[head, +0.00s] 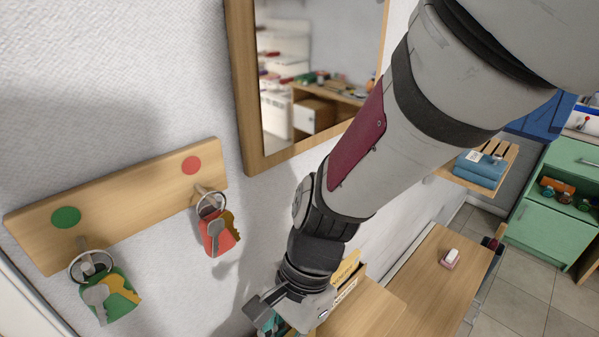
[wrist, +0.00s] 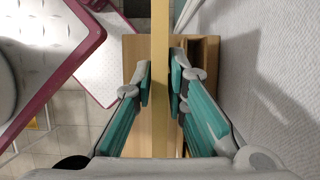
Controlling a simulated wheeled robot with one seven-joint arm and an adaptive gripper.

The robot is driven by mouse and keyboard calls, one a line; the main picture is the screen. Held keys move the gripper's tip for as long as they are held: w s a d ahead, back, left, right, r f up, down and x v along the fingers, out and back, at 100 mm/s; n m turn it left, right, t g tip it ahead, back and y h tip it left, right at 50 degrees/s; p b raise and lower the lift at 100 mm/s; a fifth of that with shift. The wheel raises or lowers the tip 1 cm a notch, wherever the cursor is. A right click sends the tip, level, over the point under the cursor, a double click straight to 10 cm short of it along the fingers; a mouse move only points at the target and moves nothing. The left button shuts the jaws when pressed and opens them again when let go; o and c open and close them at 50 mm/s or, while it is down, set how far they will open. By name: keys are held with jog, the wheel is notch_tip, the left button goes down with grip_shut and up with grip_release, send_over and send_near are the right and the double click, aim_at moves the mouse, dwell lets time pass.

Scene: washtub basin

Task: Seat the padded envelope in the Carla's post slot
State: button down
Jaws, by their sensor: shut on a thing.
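In the wrist view the padded envelope (wrist: 160,60) is a thin tan-yellow strip, seen edge-on. My gripper (wrist: 160,88) is shut on it, with a teal finger on each side. Below it is a light wooden piece (wrist: 132,55), with darker slot-like openings (wrist: 207,60) to the right of the envelope. Whether the envelope touches the wood cannot be told. In the head view my gripper (head: 280,312) is low in the middle, partly cut off. Beside it a wooden holder shows a yellow lettered piece (head: 346,267) and a pale label (head: 345,291); the lettering is too small to read.
A wall board with a green dot (head: 65,217) and a red dot (head: 191,165) carries hanging keys at left. A framed mirror (head: 245,90) is above. A wooden bench (head: 430,270) with a small pink-and-white item (head: 450,258) and a green cabinet (head: 540,205) are at right.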

jog(key=w+a+f, duration=0.1)
jog(key=w+f, duration=0.3)
jog(key=w, duration=0.2)
jog(key=shift+w+a, duration=0.25)
jog(key=shift+a, duration=0.1)
jog(key=shift+f, duration=0.15)
jog(key=shift+f, duration=0.5)
jog(key=shift+b, duration=0.3)
jog(key=c, duration=1.6)
grip_release()
